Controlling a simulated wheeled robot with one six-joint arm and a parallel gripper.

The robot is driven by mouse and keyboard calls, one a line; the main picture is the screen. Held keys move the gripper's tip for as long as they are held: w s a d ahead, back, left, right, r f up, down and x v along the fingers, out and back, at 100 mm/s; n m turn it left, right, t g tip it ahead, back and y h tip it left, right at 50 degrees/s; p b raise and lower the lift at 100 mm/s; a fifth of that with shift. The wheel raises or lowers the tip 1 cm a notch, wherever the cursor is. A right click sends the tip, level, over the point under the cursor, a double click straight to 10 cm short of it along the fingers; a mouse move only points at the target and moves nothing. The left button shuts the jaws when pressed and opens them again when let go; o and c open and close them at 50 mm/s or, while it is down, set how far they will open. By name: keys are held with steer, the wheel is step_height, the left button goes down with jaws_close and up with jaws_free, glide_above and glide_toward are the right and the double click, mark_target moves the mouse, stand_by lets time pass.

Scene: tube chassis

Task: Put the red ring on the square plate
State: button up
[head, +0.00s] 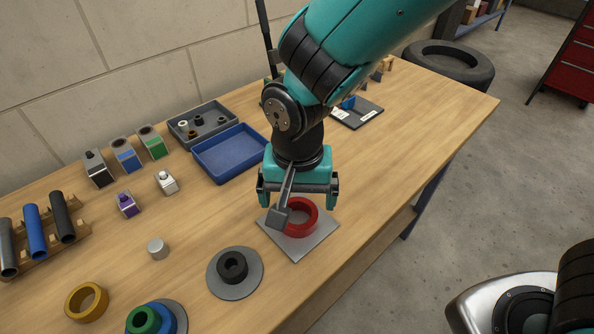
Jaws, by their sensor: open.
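The red ring (306,216) lies on the grey square plate (312,243), near the middle of the workbench's right part. My gripper (297,202) is open and points down just above and behind the ring, its two fingers apart on either side. A dark part on my gripper hides the ring's left side. I see no contact between the fingers and the ring.
A round grey plate with a black ring (232,266) is to the left of the square plate. A blue tray (228,153) and a grey tray (204,121) stand behind. A yellow ring (86,301) lies front left.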

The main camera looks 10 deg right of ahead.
step_height(320, 180, up, 6)
steer(key=r, duration=0.1)
steer(key=s+d+r+n+y, duration=0.4)
steer(key=s+d+r+n, duration=0.3)
steer(key=s+d+n, duration=0.2)
steer(key=shift+s+d+r, duration=0.25)
steer(key=shift+s+d, duration=0.1)
steer(key=shift+s, duration=0.3)
